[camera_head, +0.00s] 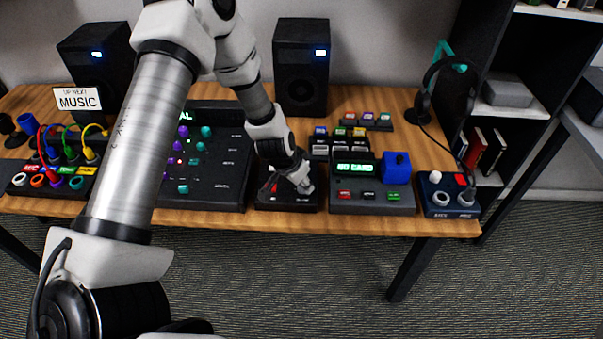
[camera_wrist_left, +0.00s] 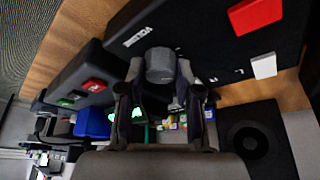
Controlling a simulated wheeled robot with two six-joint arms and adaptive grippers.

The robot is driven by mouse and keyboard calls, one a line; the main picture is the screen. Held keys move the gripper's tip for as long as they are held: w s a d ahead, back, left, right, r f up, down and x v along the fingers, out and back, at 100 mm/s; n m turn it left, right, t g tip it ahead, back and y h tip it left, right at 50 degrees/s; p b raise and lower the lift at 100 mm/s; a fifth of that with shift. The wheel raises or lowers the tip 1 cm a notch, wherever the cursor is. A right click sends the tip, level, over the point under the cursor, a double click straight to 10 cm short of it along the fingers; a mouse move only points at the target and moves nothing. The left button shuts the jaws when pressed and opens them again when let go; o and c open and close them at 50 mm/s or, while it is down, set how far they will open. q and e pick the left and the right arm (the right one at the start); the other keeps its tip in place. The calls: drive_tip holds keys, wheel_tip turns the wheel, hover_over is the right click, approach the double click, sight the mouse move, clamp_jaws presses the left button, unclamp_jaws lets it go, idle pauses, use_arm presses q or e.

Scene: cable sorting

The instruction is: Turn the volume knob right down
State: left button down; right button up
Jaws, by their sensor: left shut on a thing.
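The volume knob, a grey round cap, stands on a small black control box (camera_head: 285,205) near the table's front edge. In the left wrist view the knob (camera_wrist_left: 160,64) sits between the two fingers of my left gripper (camera_wrist_left: 165,100). In the head view my left gripper (camera_head: 304,182) reaches down onto the right part of that box and hides most of the knob. The gripper is shut on the knob. In the left wrist view a red piece (camera_wrist_left: 254,14) and a white piece (camera_wrist_left: 264,66) show on the same box. My right gripper is not in view.
A mixer panel (camera_head: 220,175) stands left of the box. A panel with a green display (camera_head: 355,167) and a blue block (camera_head: 396,168) stands close on the right. Two speakers (camera_head: 302,65) stand behind. A headphone stand (camera_head: 442,50) is at the right.

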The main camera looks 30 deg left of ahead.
use_arm(q)
drive_tip(key=n+y+p, duration=0.1)
drive_tip(key=n+p, duration=0.3)
drive_tip(key=shift+d+r+n+y, duration=0.2)
drive_tip(key=shift+n+y, duration=0.1)
drive_tip(key=shift+y, duration=0.1)
drive_tip(key=shift+f+n+g+y+p, duration=0.2)
drive_tip(key=shift+n+g+y+p, duration=0.3)
drive_tip(key=shift+n+p, duration=1.25)
drive_tip(key=c, duration=0.8)
unclamp_jaws()
drive_tip(key=shift+w, duration=0.1)
drive_tip(key=v, duration=1.2)
drive_tip(key=shift+d, duration=0.25)
drive_tip(key=shift+f, duration=0.15)
